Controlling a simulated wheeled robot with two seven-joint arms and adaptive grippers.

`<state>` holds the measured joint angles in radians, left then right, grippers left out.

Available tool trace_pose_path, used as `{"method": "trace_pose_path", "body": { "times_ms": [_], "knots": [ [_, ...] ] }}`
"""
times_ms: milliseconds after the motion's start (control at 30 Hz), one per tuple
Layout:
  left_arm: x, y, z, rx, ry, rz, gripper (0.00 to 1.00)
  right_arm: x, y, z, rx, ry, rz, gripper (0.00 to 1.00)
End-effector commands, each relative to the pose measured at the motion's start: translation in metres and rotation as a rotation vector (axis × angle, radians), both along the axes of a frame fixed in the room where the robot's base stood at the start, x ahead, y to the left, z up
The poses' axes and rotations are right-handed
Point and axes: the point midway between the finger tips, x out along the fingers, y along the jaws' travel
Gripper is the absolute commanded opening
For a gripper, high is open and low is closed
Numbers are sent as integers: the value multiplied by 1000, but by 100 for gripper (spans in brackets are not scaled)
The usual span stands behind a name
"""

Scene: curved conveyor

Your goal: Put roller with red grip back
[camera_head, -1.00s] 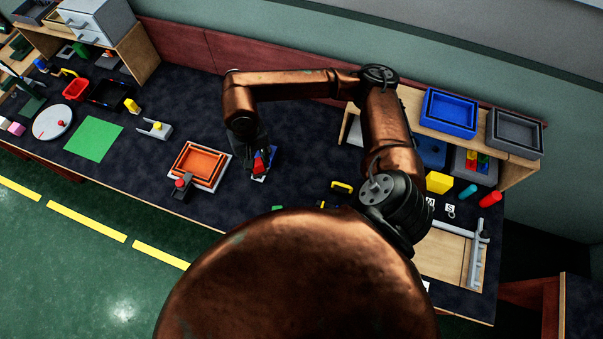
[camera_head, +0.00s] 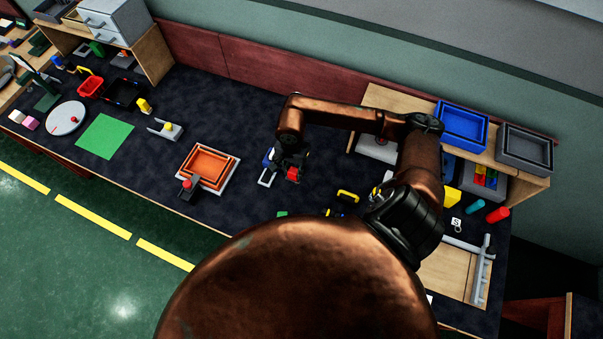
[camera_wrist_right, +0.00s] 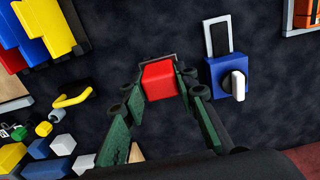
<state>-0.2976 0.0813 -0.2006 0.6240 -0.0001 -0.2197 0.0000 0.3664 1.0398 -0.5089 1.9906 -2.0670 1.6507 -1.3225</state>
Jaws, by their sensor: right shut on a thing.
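The roller's red grip (camera_wrist_right: 160,80) is between the fingertips of my right gripper (camera_wrist_right: 157,75) in the wrist view, and the gripper is shut on it. The rest of the roller is mostly hidden behind the grip and fingers. In the head view the red grip (camera_head: 293,175) shows just below my right gripper (camera_head: 289,163), over the dark table top. A blue block with a white knob (camera_wrist_right: 225,77) and a pale-framed dark plate (camera_wrist_right: 218,37) lie beside the gripper, apart from it; the frame also shows in the head view (camera_head: 266,177). My left gripper is not in view.
An orange tray (camera_head: 190,160) stands left of the gripper. A yellow handle (camera_head: 348,195) lies to its right. A wooden shelf (camera_head: 385,98) with a blue bin (camera_head: 462,122) and a grey bin (camera_head: 524,148) stands at the back right.

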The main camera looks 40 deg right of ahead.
Motion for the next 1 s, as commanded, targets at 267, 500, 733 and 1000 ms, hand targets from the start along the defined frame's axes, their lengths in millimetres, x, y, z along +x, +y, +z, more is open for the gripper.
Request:
{"method": "trace_pose_path", "body": {
  "times_ms": [267, 500, 733, 1000],
  "knots": [
    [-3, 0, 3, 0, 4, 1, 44, 2, -27, -35, 2, 2, 1, 4],
    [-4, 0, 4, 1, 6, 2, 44, 2, -38, -50, 1, 4, 0, 4],
    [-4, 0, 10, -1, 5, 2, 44, 3, -36, -77, 3, 1, 2, 4],
    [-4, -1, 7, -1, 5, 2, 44, 3, -37, -79, 0, 1, 3, 4]
  ]
}}
